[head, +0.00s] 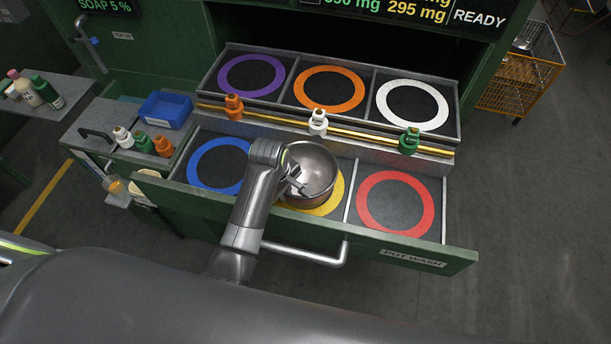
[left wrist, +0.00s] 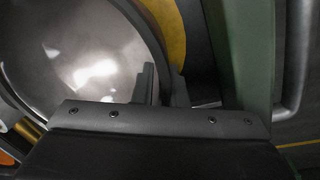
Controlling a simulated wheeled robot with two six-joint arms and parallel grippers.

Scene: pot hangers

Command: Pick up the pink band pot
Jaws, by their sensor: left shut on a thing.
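A round steel pot (head: 316,165) stands over the yellow ring (head: 328,208) in the middle compartment of the open drawer. Its inside shows, but no pink band can be made out on it. My left gripper (head: 298,182) reaches in from the front left and is shut on the pot's near-left rim. In the left wrist view the fingers (left wrist: 164,88) close on the wall of the pot (left wrist: 80,45), with the yellow ring (left wrist: 165,22) just outside it. Whether the pot's base touches the drawer floor cannot be told. My right gripper is not in view.
The drawer (head: 412,258) also has an empty blue ring (head: 203,178) and an empty red ring (head: 372,205). Behind runs a yellow rail (head: 370,136) with coloured valves, then a shelf with purple, orange and white rings. A blue bin (head: 165,110) stands left.

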